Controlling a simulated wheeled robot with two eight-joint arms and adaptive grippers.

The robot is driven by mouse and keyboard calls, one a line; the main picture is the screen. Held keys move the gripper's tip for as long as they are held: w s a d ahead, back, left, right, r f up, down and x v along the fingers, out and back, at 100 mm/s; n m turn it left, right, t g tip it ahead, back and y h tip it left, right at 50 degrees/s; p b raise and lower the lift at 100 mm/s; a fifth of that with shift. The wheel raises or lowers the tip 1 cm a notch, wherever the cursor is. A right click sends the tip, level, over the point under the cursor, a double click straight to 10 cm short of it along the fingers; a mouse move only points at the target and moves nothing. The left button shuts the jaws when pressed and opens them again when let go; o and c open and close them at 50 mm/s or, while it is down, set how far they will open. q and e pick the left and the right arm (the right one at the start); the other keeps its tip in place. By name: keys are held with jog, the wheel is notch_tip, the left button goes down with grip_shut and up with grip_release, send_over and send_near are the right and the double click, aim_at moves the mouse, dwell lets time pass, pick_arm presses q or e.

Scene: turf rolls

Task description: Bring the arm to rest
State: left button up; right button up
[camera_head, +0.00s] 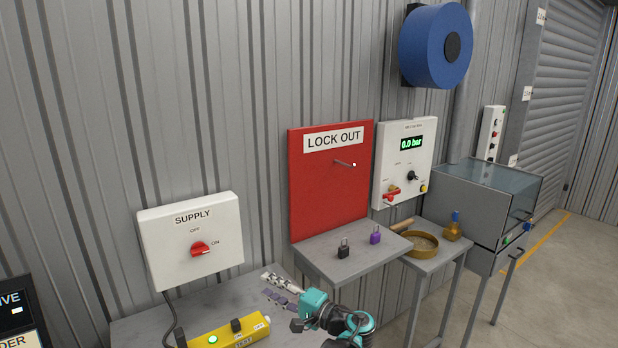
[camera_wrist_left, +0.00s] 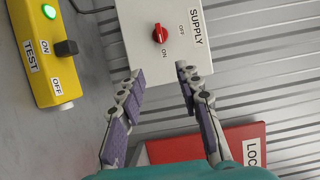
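My left gripper (camera_head: 279,289) is above the grey bench, in front of the wall below the red board. It also shows in the left wrist view (camera_wrist_left: 157,72), with its two purple-padded fingers apart and nothing between them. The gripper is apart from the box. My right gripper shows in neither view.
A yellow TEST box (camera_head: 255,330) with a lit green lamp lies on the bench. A shelf (camera_head: 322,258) under the red LOCK OUT board (camera_head: 310,190) holds a black padlock (camera_head: 343,252) and a purple padlock (camera_head: 375,237). A gauge panel (camera_head: 414,172) reads 0.0 bar.

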pick_arm(q)
jog(key=s+a+f+n+g+h, duration=0.25)
jog(key=s+a+h, duration=0.35)
jog(key=s+a, duration=0.5)
jog(key=s+d+f+n+h, duration=0.1)
jog(key=s+f+n+h, duration=0.1)
jog(key=s, duration=0.8)
jog(key=s+d+f+n+h, duration=0.2)
jog(key=s+f+h, duration=0.3)
jog(key=s+h, duration=0.2)
jog(key=s, duration=0.2)
jog(key=shift+s, duration=0.4)
